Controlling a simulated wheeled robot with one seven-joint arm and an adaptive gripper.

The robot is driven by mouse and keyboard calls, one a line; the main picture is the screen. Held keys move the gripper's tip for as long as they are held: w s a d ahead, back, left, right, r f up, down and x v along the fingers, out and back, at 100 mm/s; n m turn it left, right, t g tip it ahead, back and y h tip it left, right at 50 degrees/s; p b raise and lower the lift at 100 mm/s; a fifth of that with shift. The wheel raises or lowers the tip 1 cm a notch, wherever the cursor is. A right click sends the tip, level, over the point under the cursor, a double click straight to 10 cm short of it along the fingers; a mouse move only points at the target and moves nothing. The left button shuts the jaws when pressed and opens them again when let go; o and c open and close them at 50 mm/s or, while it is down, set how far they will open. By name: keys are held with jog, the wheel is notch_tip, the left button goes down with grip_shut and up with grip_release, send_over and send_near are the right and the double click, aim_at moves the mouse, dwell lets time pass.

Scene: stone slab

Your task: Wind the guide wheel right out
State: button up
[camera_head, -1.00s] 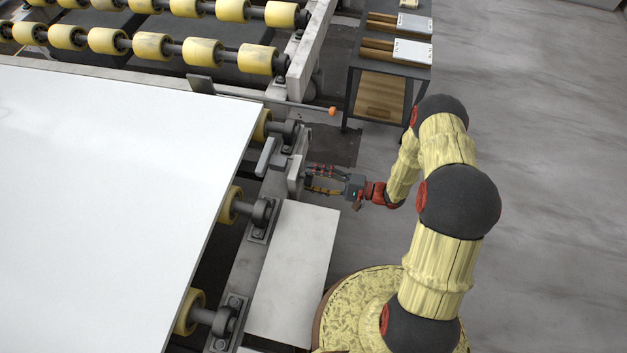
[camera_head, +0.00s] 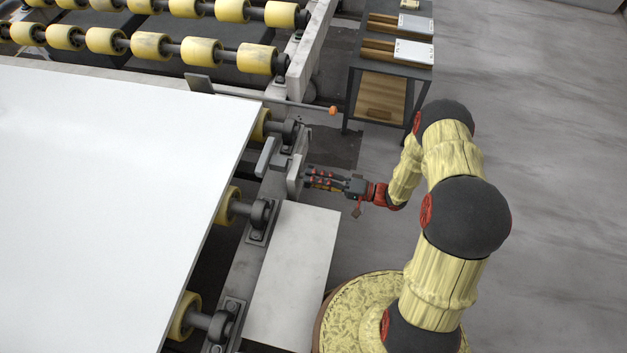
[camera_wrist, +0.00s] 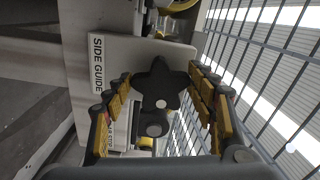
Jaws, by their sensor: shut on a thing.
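The guide wheel (camera_wrist: 160,88) is a dark, star-shaped knob in the middle of the wrist view. It stands in front of a pale plate (camera_wrist: 120,48) lettered "SIDE GUIDE". My gripper (camera_wrist: 161,76) is shut on the wheel, with one yellow-and-black finger on each side. In the head view my gripper (camera_head: 309,178) reaches left to the pale upright plate (camera_head: 294,177) at the frame's edge, and its fingers hide the wheel. A grey guide pad (camera_head: 266,157) sits left of that plate, close to the slab's edge.
The large white slab (camera_head: 110,190) lies on yellow rollers at the left. A pale flat cover (camera_head: 292,265) lies just below my gripper. A rod with an orange tip (camera_head: 333,110) and a dark tool stand (camera_head: 388,75) are above. Open floor lies right.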

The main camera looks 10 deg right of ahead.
jog(key=o, duration=1.2)
jog(key=shift+c, duration=0.2)
jog(key=v, duration=1.2)
jog(key=shift+f, duration=0.1)
